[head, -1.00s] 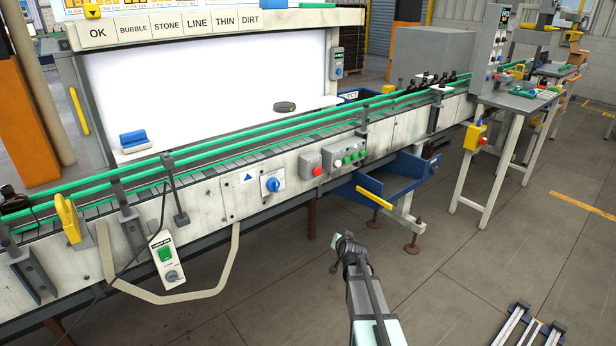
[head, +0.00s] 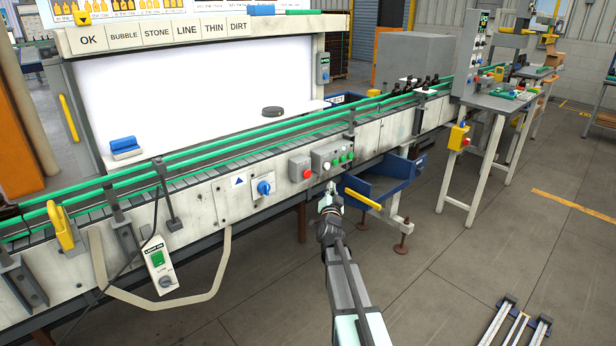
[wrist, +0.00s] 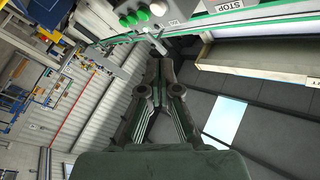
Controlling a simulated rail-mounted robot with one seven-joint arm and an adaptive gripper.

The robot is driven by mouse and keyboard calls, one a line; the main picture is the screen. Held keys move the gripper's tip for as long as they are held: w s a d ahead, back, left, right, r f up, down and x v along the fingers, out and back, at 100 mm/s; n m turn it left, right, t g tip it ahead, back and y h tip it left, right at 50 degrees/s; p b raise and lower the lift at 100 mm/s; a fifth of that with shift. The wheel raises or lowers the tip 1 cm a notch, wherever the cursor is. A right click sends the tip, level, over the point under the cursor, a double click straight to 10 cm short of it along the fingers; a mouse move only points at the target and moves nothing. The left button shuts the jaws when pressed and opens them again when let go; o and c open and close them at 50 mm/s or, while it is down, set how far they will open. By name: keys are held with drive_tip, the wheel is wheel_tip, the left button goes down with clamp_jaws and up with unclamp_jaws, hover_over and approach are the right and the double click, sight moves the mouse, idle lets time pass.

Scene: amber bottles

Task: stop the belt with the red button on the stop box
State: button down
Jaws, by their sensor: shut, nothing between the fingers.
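The stop box (head: 300,167) is a small grey box on the conveyor's front panel in the head view. Its round red button (head: 307,173) faces outward. My gripper (head: 329,190) is below and to the right of the box, in front of the panel's lower edge, apart from the button. In the wrist view my gripper (wrist: 161,65) has its fingers together with nothing between them. A STOP label (wrist: 228,4) shows at that view's top edge; the red button is outside that view.
A button box (head: 333,155) with white and green buttons is right of the stop box. A blue knob (head: 263,188) is to its left. A blue bin (head: 375,188) juts out beside my gripper. Dark bottles (head: 432,82) stand on the belt.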

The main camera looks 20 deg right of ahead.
sight(307, 174)
drive_tip(key=shift+w, duration=0.1)
drive_tip(key=w+a+p, duration=0.3)
drive_tip(key=w+p, duration=0.2)
drive_tip(key=w, duration=0.3)
idle(0.3)
drive_tip(key=shift+w, duration=0.25)
idle(1.2)
drive_tip(key=shift+w+a, duration=0.15)
drive_tip(key=shift+w, duration=0.1)
drive_tip(key=shift+w+a+p, duration=0.15)
drive_tip(key=shift+w+p, duration=0.15)
drive_tip(key=shift+w, duration=0.15)
idle(0.8)
drive_tip(key=shift+s, duration=0.2)
drive_tip(key=shift+s+d+b, duration=0.3)
drive_tip(key=shift+s+b, duration=0.25)
drive_tip(key=shift+s, duration=0.15)
